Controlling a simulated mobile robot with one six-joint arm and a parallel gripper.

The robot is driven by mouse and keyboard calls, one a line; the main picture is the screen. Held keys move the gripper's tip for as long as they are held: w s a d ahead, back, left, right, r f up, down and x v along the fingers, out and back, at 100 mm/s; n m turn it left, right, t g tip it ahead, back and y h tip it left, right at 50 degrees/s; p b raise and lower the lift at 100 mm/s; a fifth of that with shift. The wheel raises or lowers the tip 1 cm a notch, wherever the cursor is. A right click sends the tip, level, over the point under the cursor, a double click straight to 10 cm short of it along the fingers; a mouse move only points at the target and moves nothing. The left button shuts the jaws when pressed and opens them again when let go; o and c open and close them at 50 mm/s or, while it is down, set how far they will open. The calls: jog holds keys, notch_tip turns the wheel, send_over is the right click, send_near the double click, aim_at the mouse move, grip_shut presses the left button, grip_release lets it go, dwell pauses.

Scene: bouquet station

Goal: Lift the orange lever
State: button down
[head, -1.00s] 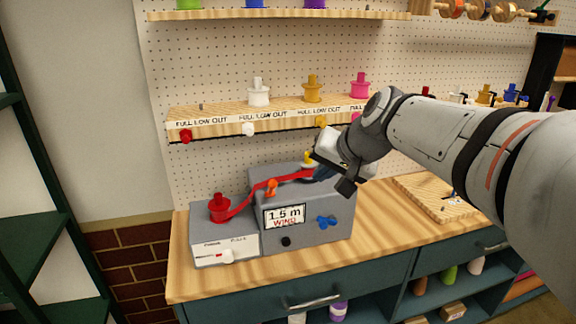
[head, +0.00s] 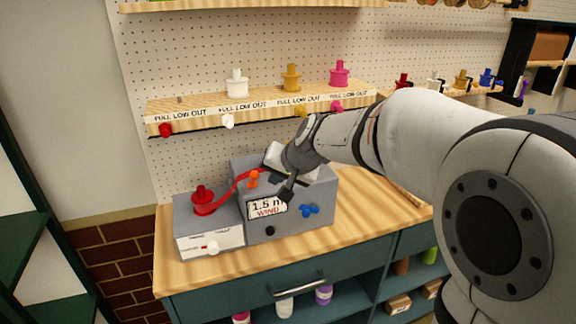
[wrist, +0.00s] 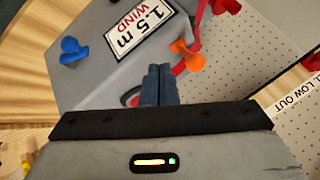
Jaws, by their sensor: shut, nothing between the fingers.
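The orange lever (head: 253,178) sticks out of the upper front of the grey winding box (head: 290,222), above the "1.5 m WIND" label (head: 267,206). In the wrist view the orange lever (wrist: 187,56) is just beyond and to the right of my fingertips. My gripper (wrist: 158,70) is shut and empty, and a small gap shows between it and the lever. In the head view my gripper (head: 285,190) is at the box, right of the lever, and hides part of the box top. A red ribbon (head: 228,196) runs behind the lever from the red spool (head: 204,201).
A blue knob (head: 309,210) and a black knob (head: 270,230) are on the box front. A lower grey unit with a white slider (head: 212,247) adjoins on the left. A shelf of spools (head: 260,105) overhangs behind.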

jog(key=shift+w+a+r, duration=0.1)
jog(key=shift+w+a, duration=0.05)
jog(key=shift+a, duration=0.35)
jog(key=shift+w+a+r, duration=0.1)
jog(key=shift+a, duration=0.35)
jog(key=shift+d+p, duration=0.1)
jog(key=shift+p, duration=0.2)
jog(key=shift+r, duration=0.1)
